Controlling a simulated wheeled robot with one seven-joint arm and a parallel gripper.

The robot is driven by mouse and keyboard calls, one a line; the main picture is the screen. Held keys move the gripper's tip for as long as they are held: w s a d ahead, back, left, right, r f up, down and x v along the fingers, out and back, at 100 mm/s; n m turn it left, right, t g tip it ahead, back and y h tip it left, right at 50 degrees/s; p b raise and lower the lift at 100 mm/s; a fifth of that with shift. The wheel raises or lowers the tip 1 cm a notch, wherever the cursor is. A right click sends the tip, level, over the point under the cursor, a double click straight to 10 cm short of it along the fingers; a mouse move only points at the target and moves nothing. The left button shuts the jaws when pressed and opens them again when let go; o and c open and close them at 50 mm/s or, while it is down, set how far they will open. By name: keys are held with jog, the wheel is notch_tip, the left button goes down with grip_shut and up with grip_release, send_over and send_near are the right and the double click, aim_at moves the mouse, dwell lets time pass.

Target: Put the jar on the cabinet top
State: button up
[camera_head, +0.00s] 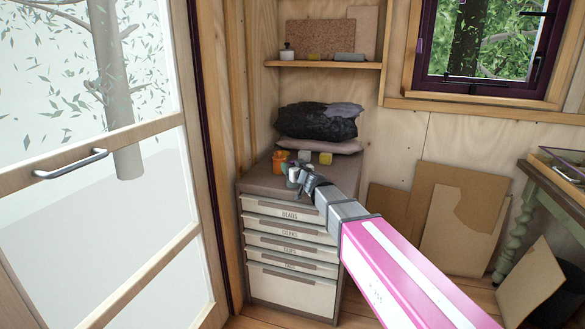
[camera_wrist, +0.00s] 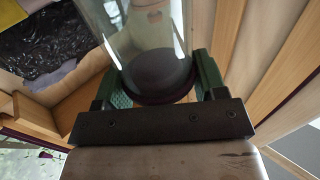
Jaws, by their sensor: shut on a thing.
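The jar (camera_wrist: 150,32) is clear glass with a dark round end, and it fills the middle of the wrist view. My gripper (camera_wrist: 162,82) is shut on it, with a green-padded finger on each side of the dark end. In the head view my gripper (camera_head: 307,180) is over the front part of the cabinet top (camera_head: 257,182). The jar is small there and partly covered by my gripper, so I cannot tell whether it touches the top. The cabinet has several labelled white drawers, all shut.
On the cabinet top are an orange cup (camera_head: 281,164), a grey block (camera_head: 304,156), a yellow item (camera_head: 325,158) and stacked bags (camera_head: 316,122) at the back. A wall shelf (camera_head: 330,65) is above. A glazed door (camera_head: 95,150) stands left; cardboard sheets (camera_head: 462,232) lean right.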

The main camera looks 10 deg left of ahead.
jog(key=shift+f, duration=0.1)
jog(key=o, duration=1.2)
jog(key=shift+f, duration=0.1)
